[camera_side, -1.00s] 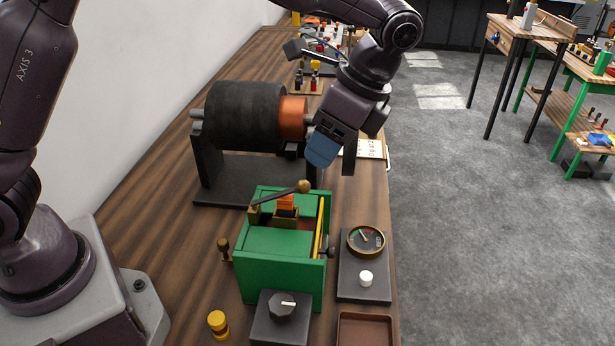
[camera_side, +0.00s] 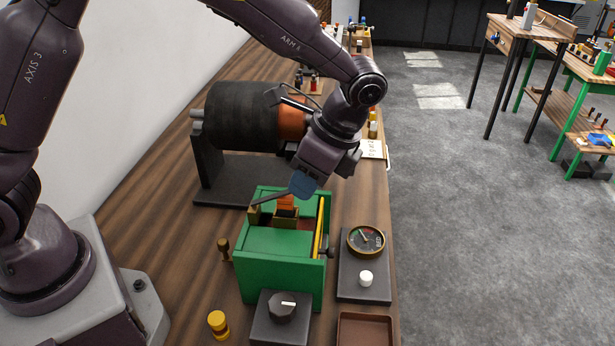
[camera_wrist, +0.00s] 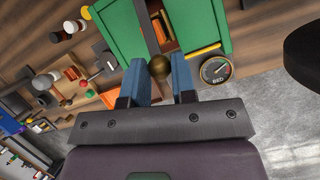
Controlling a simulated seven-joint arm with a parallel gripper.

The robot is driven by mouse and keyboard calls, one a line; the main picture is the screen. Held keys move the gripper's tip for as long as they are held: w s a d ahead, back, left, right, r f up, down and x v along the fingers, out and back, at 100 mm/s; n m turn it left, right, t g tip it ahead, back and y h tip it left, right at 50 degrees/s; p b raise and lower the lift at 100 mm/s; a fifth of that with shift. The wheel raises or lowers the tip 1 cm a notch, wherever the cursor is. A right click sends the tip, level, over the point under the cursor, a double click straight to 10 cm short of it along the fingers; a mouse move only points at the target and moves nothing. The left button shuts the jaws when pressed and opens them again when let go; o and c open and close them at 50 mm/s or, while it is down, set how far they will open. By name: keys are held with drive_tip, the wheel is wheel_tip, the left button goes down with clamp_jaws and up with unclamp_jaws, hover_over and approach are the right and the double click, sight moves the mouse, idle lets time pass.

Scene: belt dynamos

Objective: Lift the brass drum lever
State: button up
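The drum lever is a dark arm (camera_side: 268,199) with a brass ball knob (camera_wrist: 160,67), on top of the green box (camera_side: 275,262). In the side view my gripper (camera_side: 301,188) is at the lever's right end, and its blue finger hides the knob. In the wrist view the two blue fingers of my gripper (camera_wrist: 162,74) are apart, with the knob between their tips. I cannot tell whether either finger touches it. The lever lies low across the box top, rising slightly to the right.
A black drum with a copper end (camera_side: 245,115) stands behind the box. A gauge (camera_side: 366,241) on a dark panel with a white knob is at its right. A black dial (camera_side: 283,307), a yellow knob (camera_side: 218,324) and a brown tray (camera_side: 365,330) are in front.

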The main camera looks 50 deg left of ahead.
sight(280, 193)
drive_tip(key=shift+a+r, duration=0.1)
clamp_jaws()
drive_tip(key=shift+s+a+r+t+h, duration=0.25)
drive_tip(key=shift+r+t+h, duration=0.15)
drive_tip(key=shift+s+a+r+t+h, duration=0.2)
drive_tip(key=shift+s+r+t+h, duration=0.05)
drive_tip(key=shift+r+t+h, duration=0.15)
drive_tip(key=s+a+r+t+h, duration=0.2)
drive_tip(key=shift+t, duration=0.3)
drive_tip(key=shift+s+a+r, duration=0.2)
drive_tip(key=shift+s+a, duration=0.35)
drive_tip(key=shift+s+a+r, duration=0.15)
drive_tip(key=shift+s+a, duration=0.35)
drive_tip(key=shift+s, duration=0.05)
drive_tip(key=shift+s+a, duration=1.15)
drive_tip(key=shift+s, duration=0.1)
drive_tip(key=shift+f, duration=0.1)
drive_tip(key=o, duration=0.9)
unclamp_jaws()
